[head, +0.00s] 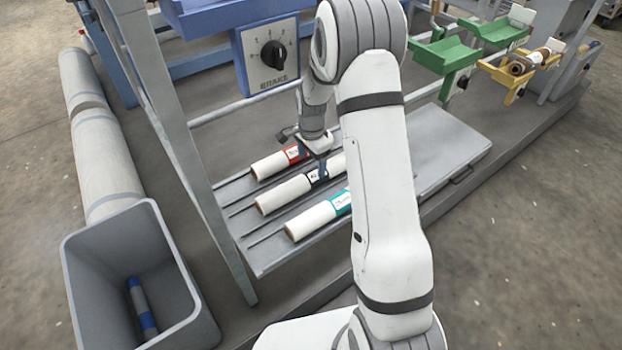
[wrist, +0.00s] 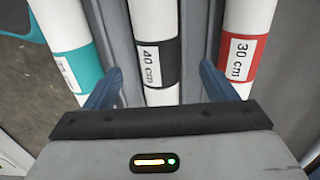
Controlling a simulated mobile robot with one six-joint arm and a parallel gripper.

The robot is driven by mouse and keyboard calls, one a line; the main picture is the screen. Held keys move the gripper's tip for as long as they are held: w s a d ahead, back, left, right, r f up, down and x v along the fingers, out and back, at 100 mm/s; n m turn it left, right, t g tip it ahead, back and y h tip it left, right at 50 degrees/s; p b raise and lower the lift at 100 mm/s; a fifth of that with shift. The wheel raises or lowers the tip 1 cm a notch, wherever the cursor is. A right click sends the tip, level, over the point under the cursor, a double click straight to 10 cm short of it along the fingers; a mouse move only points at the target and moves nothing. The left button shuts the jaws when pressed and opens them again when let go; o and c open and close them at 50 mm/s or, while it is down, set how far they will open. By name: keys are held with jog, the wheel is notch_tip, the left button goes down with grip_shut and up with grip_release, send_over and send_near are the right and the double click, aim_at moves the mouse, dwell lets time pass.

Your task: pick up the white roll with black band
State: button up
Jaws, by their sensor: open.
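The white roll with black band (head: 284,195) lies on the grey slatted rack, between two other white rolls. In the wrist view the same roll (wrist: 154,29) runs upright through the middle, with its black band and a "40 cm" label facing me. My gripper (head: 322,170) is over the band; its jaws are open. In the wrist view its blue fingertips (wrist: 155,85) stand on either side of the black-banded roll, with gaps to it. Whether the fingertips reach down beside the roll is hard to tell. My arm hides the roll's right end in the head view.
A red-banded roll (head: 268,167) lies behind and a teal-banded roll (head: 310,220) in front, both close by. A grey bin (head: 185,325) with a blue-and-grey cylinder stands at lower left. A frame post (head: 178,130) rises left of the rack. A brake box (head: 272,55) hangs above.

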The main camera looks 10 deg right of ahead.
aim_at(315, 172)
jog(key=f, duration=0.2)
jog(key=f+b, duration=0.1)
jog(key=f, duration=0.1)
jog(key=d+f, duration=0.1)
jog(key=f, duration=0.2)
jog(key=shift+s+b, duration=0.1)
jog(key=shift+b, duration=0.3)
jog(key=shift+c, duration=0.4)
jog(key=shift+d, duration=0.1)
jog(key=c, duration=1.4)
